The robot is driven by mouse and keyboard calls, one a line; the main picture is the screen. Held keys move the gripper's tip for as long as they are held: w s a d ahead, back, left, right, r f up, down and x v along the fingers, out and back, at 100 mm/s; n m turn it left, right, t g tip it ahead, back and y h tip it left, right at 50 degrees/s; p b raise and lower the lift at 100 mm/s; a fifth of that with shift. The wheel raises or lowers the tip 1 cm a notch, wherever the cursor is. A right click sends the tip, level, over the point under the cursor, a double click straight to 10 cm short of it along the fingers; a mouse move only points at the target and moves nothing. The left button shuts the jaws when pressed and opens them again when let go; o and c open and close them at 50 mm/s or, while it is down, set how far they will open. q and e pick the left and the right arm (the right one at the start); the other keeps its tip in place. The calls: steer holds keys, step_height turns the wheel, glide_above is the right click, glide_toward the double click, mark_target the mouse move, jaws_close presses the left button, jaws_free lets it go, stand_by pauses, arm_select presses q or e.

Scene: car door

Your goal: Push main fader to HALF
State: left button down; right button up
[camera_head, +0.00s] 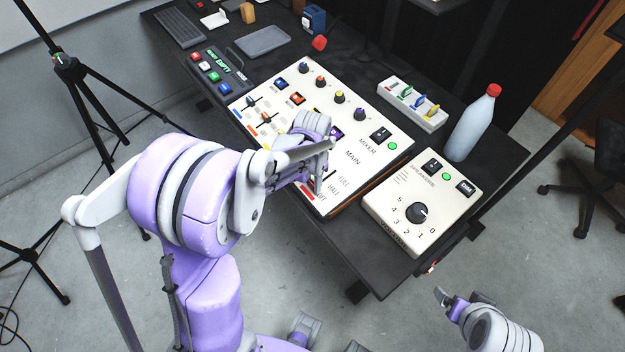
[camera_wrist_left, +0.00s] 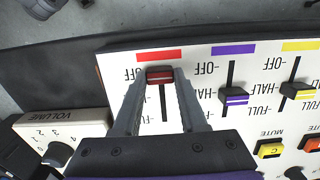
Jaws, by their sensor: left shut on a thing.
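The mixer (camera_head: 372,165) is a white panel on the dark table, with a MAIN section at its near right end. The main fader (camera_wrist_left: 160,76) has a red cap and sits at the OFF end of its slot, under a red strip. HALF and FULL are marked further along the slot. My left gripper (camera_wrist_left: 159,82) is shut on the red cap, one finger on each side. In the head view my left gripper (camera_head: 317,188) reaches down to the MAIN area and hides the cap. My right gripper (camera_head: 458,299) is low at the right, away from the table; its jaw opening is unclear.
Beside the main fader are a purple fader (camera_wrist_left: 235,98) and a yellow fader (camera_wrist_left: 298,92). A volume box (camera_head: 422,190) stands right of the mixer. A bottle (camera_head: 473,124) and a switch block (camera_head: 412,103) stand behind. Tripod legs (camera_head: 92,125) are at left.

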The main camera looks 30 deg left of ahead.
stand_by(0.4)
arm_select(q)
steer(key=w, duration=0.1)
steer(key=w+d, duration=0.1)
steer(key=w, duration=0.1)
steer(key=shift+w+d+r, duration=0.25)
steer(key=shift+w+r, duration=0.05)
steer(key=shift+w, duration=0.1)
steer(key=shift+c, duration=2.2)
jaws_free()
step_height(320, 180, up, 11)
steer(key=shift+p, duration=0.3)
steer(key=shift+f, duration=0.1)
steer(key=s+d+n+t, duration=0.2)
steer(key=s, duration=0.7)
steer(key=s+d+n+t, duration=0.2)
steer(key=s+d+t, duration=0.1)
steer(key=s, duration=0.7)
steer(key=shift+d+f, duration=0.15)
steer(key=shift+d, duration=0.05)
